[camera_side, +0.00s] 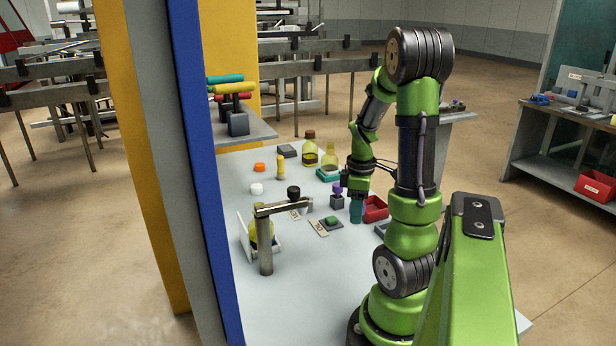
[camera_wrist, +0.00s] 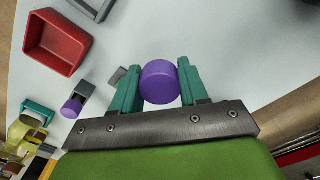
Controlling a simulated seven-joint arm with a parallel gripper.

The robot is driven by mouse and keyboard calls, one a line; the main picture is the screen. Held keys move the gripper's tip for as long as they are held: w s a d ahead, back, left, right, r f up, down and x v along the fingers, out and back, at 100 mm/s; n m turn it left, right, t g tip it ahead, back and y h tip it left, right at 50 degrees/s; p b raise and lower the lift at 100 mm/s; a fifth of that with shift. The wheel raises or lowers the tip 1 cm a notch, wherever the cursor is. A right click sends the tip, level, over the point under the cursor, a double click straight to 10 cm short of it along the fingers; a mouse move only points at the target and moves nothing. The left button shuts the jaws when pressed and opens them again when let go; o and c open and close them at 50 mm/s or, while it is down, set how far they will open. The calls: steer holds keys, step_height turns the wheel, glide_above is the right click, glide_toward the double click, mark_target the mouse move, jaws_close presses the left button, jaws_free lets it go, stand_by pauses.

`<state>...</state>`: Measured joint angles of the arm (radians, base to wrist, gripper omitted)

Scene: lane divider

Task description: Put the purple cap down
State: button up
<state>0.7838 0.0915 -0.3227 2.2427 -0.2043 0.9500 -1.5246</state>
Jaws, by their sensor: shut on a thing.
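My gripper (camera_side: 356,210) points down over the table beside the red tray. In the wrist view its two teal fingers (camera_wrist: 158,82) are shut on a purple cap (camera_wrist: 161,84), one finger on each side. The cap is round with a smooth flat face. In the side view the fingers and arm mostly hide it. I cannot tell whether the cap touches the table. A second purple piece (camera_side: 336,188) sits at a small grey block (camera_side: 337,201), and shows in the wrist view (camera_wrist: 72,107) too, apart from my gripper.
A red tray (camera_side: 376,203) stands close to my gripper. Bottles (camera_side: 310,155), an orange cap (camera_side: 260,167), a white cap (camera_side: 257,188), a black cap (camera_side: 293,192) and a metal post with an arm (camera_side: 265,243) stand on the grey table. The table's front part is clear.

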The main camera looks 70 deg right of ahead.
steer(key=n, duration=0.1)
glide_above(353, 246)
step_height(353, 246, down, 6)
steer(key=shift+r, duration=0.2)
steer(key=shift+d+f, duration=0.1)
steer(key=shift+f, duration=1.95)
steer(key=shift+f, duration=0.65)
steer(key=o, duration=0.8)
steer(key=shift+o, duration=0.3)
step_height(353, 246, up, 13)
steer(key=shift+r, duration=0.2)
